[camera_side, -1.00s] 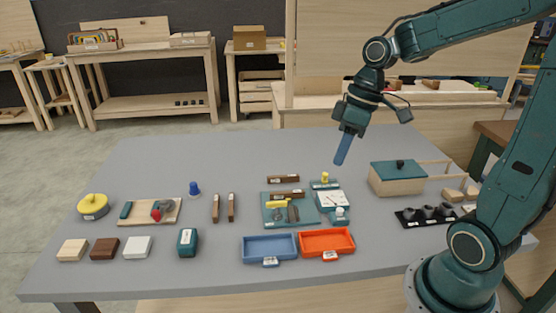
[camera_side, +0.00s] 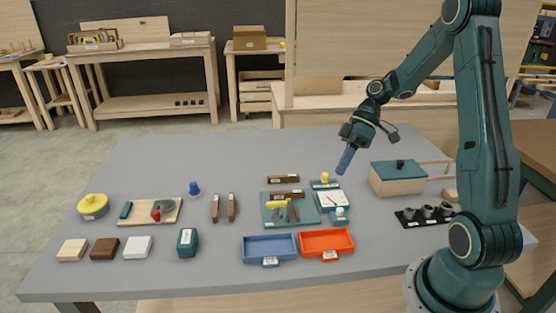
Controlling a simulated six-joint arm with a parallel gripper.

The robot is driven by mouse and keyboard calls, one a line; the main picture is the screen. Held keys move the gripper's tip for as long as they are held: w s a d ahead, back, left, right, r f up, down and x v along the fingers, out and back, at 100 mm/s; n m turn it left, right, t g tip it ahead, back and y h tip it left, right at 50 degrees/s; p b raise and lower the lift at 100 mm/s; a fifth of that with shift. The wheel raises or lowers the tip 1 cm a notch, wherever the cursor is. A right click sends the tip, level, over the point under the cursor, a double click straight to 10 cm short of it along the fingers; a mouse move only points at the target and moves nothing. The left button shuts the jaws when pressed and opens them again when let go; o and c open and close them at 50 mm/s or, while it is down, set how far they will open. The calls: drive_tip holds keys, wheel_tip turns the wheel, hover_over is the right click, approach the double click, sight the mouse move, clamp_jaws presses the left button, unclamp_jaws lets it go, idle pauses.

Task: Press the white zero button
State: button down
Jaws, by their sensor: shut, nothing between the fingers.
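A small device with a white dial face (camera_side: 331,200) and a teal body stands right of the middle of the table. A small white button-like piece (camera_side: 341,211) sits at its front right corner; any mark on it is too small to read. A yellow knob (camera_side: 325,177) stands on a teal base just behind the dial. My gripper (camera_side: 344,169) is shut and empty, its blue fingers together and slanting down to the left. It hangs in the air above and behind the device, apart from it.
A teal-lidded wooden box (camera_side: 398,180) stands right of the device, with a black holder of dark cups (camera_side: 428,214) in front of it. A teal tool tray (camera_side: 288,209) lies on the left. Blue (camera_side: 270,247) and orange (camera_side: 327,243) trays are in front.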

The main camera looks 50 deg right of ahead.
drive_tip(key=shift+n+y, duration=0.3)
drive_tip(key=shift+y, duration=0.4)
drive_tip(key=shift+s+d+f, duration=0.15)
drive_tip(key=shift+d+f, duration=0.6)
drive_tip(key=shift+s+d+f, duration=0.15)
drive_tip(key=shift+d+f, duration=0.55)
drive_tip(key=shift+f, duration=0.05)
drive_tip(key=shift+f, duration=0.15)
approach(340, 212)
drive_tip(key=shift+w+a+f, duration=0.15)
drive_tip(key=shift+a+f, duration=0.25)
drive_tip(key=shift+a, duration=0.45)
drive_tip(key=shift+w+a+f, duration=0.2)
drive_tip(key=shift+a+f, duration=0.25)
drive_tip(key=shift+a, duration=0.35)
drive_tip(key=shift+w+a+f, duration=0.15)
drive_tip(key=shift+a+f, duration=0.25)
drive_tip(key=shift+a, duration=0.45)
